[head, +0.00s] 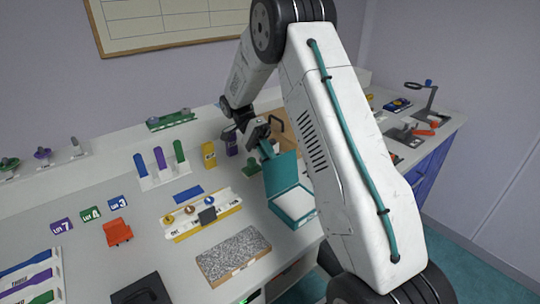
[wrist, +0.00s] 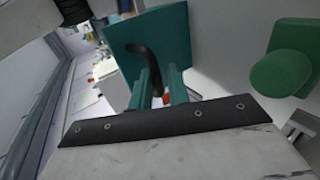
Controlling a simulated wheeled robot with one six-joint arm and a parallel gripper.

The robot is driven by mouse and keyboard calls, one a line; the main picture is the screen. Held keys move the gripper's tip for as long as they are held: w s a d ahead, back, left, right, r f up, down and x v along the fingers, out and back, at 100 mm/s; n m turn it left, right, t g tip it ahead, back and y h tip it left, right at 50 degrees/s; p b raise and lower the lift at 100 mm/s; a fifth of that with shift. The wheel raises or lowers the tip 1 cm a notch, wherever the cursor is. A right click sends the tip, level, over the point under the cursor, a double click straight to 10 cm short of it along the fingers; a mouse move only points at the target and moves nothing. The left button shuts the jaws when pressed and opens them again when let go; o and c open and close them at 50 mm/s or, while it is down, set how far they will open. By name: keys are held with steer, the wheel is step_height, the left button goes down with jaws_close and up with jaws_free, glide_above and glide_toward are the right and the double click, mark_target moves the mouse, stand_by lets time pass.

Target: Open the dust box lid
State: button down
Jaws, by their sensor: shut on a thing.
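The dust box (head: 297,217) is a teal box with a pale interior, standing on the bench right of centre in the head view. Its teal lid (head: 284,178) stands raised at the back edge, and the inside shows. In the wrist view the lid (wrist: 170,28) is a teal panel beyond my fingers. My gripper (head: 267,150) is at the top of the lid in the head view. In the wrist view my gripper (wrist: 160,88) has its two teal fingers on either side of a dark curved handle (wrist: 151,62) and is shut on it. The exact contact is partly hidden.
A grey speckled slab (head: 233,253) lies left of the box, near a white rack (head: 201,219) with round pieces. Coloured upright handles (head: 161,164) stand further back. A green rounded object (wrist: 282,74) is close on the right in the wrist view. My arm hides part of the bench.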

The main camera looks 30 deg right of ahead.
steer(key=shift+w+a+f, duration=0.1)
steer(key=shift+w+f, duration=0.1)
steer(key=shift+w, duration=0.1)
steer(key=c, duration=1.5)
jaws_free()
steer(key=shift+w, duration=0.2)
steer(key=shift+s, duration=0.15)
steer(key=v, duration=0.7)
steer(key=shift+w+r, duration=0.25)
steer(key=shift+w, duration=0.05)
